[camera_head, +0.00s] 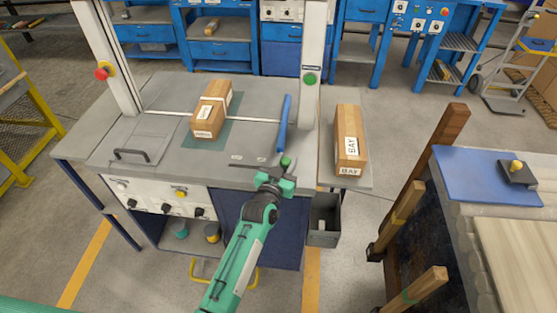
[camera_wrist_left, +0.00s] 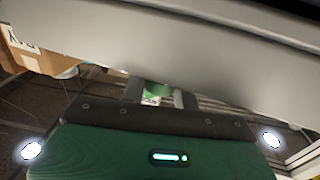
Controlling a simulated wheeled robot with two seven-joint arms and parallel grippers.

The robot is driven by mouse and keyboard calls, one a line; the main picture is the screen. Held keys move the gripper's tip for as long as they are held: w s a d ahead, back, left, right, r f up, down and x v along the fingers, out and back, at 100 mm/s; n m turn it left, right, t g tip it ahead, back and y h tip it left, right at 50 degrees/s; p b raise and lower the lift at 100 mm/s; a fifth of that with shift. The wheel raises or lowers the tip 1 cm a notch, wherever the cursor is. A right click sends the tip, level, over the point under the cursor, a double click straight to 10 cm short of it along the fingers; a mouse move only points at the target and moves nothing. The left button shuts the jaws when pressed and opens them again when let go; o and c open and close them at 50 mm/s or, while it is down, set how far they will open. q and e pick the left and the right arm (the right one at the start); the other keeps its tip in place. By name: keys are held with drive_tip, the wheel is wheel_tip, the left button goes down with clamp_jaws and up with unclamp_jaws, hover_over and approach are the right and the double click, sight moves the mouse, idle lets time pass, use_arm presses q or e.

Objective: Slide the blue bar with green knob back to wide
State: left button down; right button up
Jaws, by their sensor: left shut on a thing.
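The blue bar (camera_head: 284,125) stands near the right side of the grey machine table, running from back to front. Its green knob (camera_head: 286,161) is at the bar's front end. My left gripper (camera_head: 281,175) is at the knob, at the table's front edge, and is shut on it. In the left wrist view the green knob (camera_wrist_left: 158,89) shows between the two dark fingers, below a grey surface. My right gripper is not in view.
Another block, labelled BAY (camera_head: 349,133), lies right of the right upright post (camera_head: 313,60). A grey bin (camera_head: 324,220) hangs below. The tabletop between the left block and the bar is clear.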

use_arm(q)
drive_tip(key=shift+d, duration=0.2)
drive_tip(key=c, duration=1.1)
unclamp_jaws()
drive_tip(key=shift+d, duration=0.15)
drive_tip(key=shift+s+a, duration=0.2)
drive_tip(key=b+v, duration=0.1)
drive_tip(key=v, duration=1.2)
drive_tip(key=shift+s, duration=0.2)
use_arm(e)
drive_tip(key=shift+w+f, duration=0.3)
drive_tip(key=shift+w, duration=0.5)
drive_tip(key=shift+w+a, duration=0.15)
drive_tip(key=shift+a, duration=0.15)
